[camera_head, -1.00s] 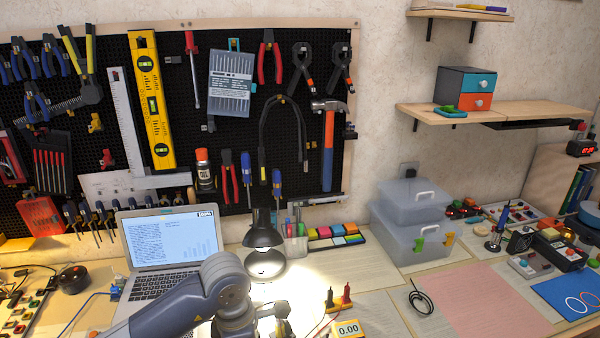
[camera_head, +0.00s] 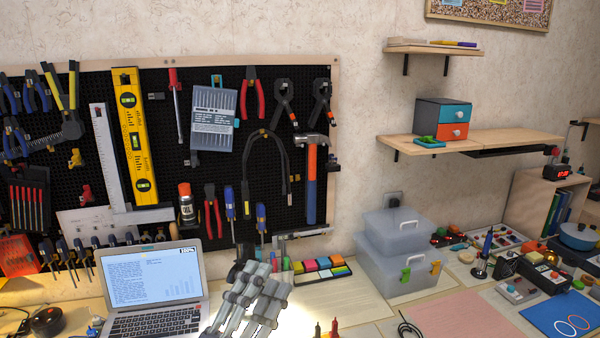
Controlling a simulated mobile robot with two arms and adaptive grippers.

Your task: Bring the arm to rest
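My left gripper (camera_head: 262,284) shows at the bottom middle of the head view, pointing up and away over the worktop. Its grey jointed fingers stand apart with a bright strip of worktop between them, and nothing shows held in them. My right gripper and arm are not in view.
The pegboard (camera_head: 262,160) with hanging tools, including a hammer (camera_head: 311,180) and a yellow level (camera_head: 135,140), is behind. Clear stacked boxes (camera_head: 400,265) stand to the right. A pink mat (camera_head: 465,318) and a bare strip of worktop (camera_head: 340,295) lie at the front right.

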